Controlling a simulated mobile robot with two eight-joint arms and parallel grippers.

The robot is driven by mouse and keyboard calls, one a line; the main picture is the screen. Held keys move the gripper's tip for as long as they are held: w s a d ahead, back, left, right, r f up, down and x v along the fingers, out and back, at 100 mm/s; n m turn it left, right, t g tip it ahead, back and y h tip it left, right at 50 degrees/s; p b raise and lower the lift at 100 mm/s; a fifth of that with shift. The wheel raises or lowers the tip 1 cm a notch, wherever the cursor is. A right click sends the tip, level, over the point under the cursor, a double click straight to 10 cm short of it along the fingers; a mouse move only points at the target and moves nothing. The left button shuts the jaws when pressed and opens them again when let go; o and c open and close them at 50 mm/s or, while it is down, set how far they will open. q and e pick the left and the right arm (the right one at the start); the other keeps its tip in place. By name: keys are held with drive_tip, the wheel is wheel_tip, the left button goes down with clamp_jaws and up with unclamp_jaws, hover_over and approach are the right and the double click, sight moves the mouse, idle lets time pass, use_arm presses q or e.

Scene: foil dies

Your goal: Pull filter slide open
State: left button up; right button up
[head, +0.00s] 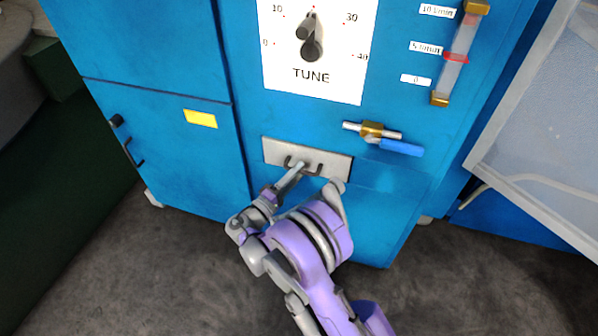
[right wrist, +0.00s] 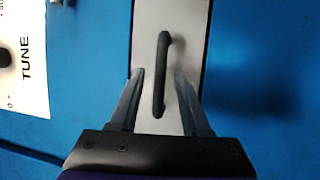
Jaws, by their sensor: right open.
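The filter slide (head: 341,166) is a pale grey plate low on the blue cabinet front, with a dark bar handle (head: 319,169). In the right wrist view, the slide's plate (right wrist: 190,30) runs upright through the picture and the black handle (right wrist: 160,75) stands out from it. My right gripper (head: 301,168) is in front of the slide at the handle. In the right wrist view its open fingers (right wrist: 160,85) lie on either side of the handle's lower part, with gaps showing. Whether the fingertips touch the plate cannot be told. My left gripper is not in view.
Above the slide is the TUNE dial (head: 310,48). A brass valve with a blue lever (head: 401,147) sits up and right of the slide, below a flow tube (head: 456,60). A pale-framed panel (head: 540,120) stands at right. Grey floor (head: 200,270) lies in front.

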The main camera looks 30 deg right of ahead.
drive_tip(key=shift+w+d+r, duration=0.1)
drive_tip(key=shift+w+d, duration=0.1)
drive_tip(key=shift+d, duration=0.4)
clamp_jaws()
idle(1.1)
